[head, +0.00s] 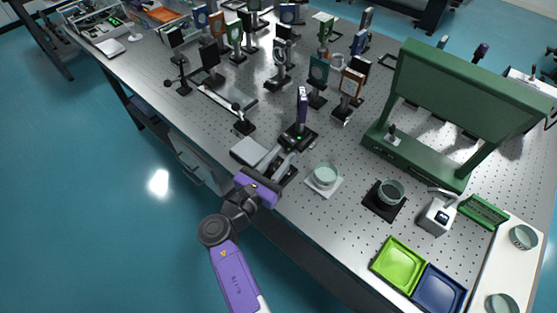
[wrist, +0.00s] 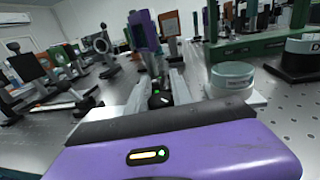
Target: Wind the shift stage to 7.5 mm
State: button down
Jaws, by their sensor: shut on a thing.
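The shift stage (head: 299,136) is a low black unit on the optical table, with a green light and an upright purple-framed optic (head: 302,104) on it. The purple optic also shows in the wrist view (wrist: 144,32), above my fingers. My gripper (head: 284,160) reaches in from the table's front edge, at the near side of the stage. In the wrist view my gripper (wrist: 158,98) has its two grey fingers on either side of a small dark knob (wrist: 158,100), shut on it. A green light shows just behind the knob. I cannot read the stage's setting.
A pale green round dish (head: 325,176) on a white pad stands close right of my gripper. A dark pad with another round dish (head: 391,191) lies further right. A green frame (head: 410,160) rises behind. Many optics posts crowd the table's left and back.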

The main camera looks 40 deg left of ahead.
aim_at(270, 170)
jog(key=shift+d+f+m+h+b, duration=0.15)
jog(key=shift+m+h+b, duration=0.4)
jog(key=shift+h, duration=0.3)
jog(key=shift+d+r+m+h+b, duration=0.1)
jog(key=shift+m+h+b, duration=0.45)
jog(key=shift+h, duration=0.3)
jog(key=c, duration=1.1)
grip_release()
jog(key=shift+s, duration=0.15)
jog(key=s, duration=0.5)
jog(key=s+a, duration=0.1)
jog(key=s, duration=0.1)
jog(key=shift+s, duration=0.25)
